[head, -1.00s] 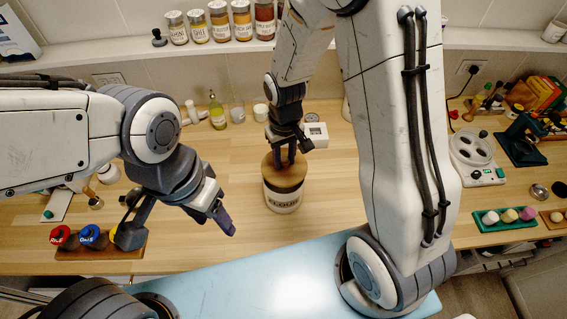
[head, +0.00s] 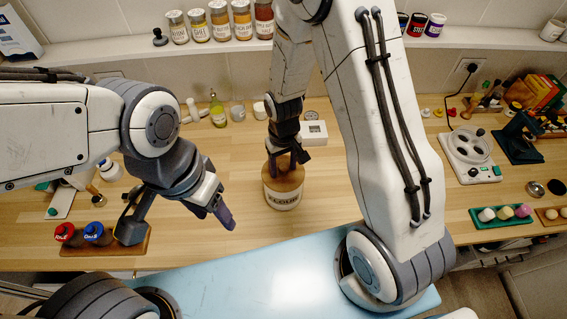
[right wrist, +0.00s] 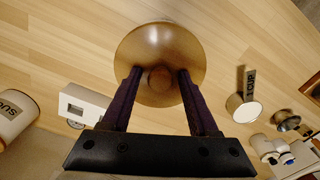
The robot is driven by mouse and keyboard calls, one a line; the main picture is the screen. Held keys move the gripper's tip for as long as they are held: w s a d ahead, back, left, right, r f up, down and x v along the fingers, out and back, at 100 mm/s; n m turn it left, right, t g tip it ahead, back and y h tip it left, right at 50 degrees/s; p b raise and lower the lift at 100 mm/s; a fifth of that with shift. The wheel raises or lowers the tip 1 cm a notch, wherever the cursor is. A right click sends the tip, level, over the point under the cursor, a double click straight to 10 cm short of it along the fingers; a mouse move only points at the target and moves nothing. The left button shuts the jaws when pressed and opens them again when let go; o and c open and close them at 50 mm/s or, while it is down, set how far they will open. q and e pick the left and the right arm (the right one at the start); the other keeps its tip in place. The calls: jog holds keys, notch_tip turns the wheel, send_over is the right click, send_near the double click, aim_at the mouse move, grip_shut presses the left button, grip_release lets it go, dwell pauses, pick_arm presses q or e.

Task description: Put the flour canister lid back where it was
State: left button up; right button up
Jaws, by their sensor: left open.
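The flour canister (head: 283,200), white with a dark label, stands upright on the wooden counter. Its round wooden lid (head: 285,184) lies on top of it. In the right wrist view the lid (right wrist: 160,45) shows from above and hides the canister. My right gripper (head: 285,163) is just above the lid. Its fingers (right wrist: 159,72) are open on either side of the lid's knob (right wrist: 160,78), with a small gap on each side. My left gripper (head: 228,217) is open and empty, left of the canister and above the counter.
A white timer (head: 313,133) stands behind the canister.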

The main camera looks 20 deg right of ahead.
aim_at(283, 167)
jog(key=shift+r, duration=0.35)
notch_tip(283, 167, up, 11)
jog(key=b, duration=0.3)
jog(key=s+a+r+n, duration=0.2)
jog(key=s+a, duration=0.1)
jog(key=s, duration=0.6)
jog(key=s+a+r+n+y, duration=0.1)
jog(key=s+a+r+n, duration=0.1)
jog(key=s, duration=0.7)
jog(key=shift+s+a+r+n, duration=0.4)
jog(key=shift+a+n, duration=0.2)
jog(key=shift+a, duration=0.65)
notch_tip(283, 167, down, 9)
jog(key=b, duration=0.9)
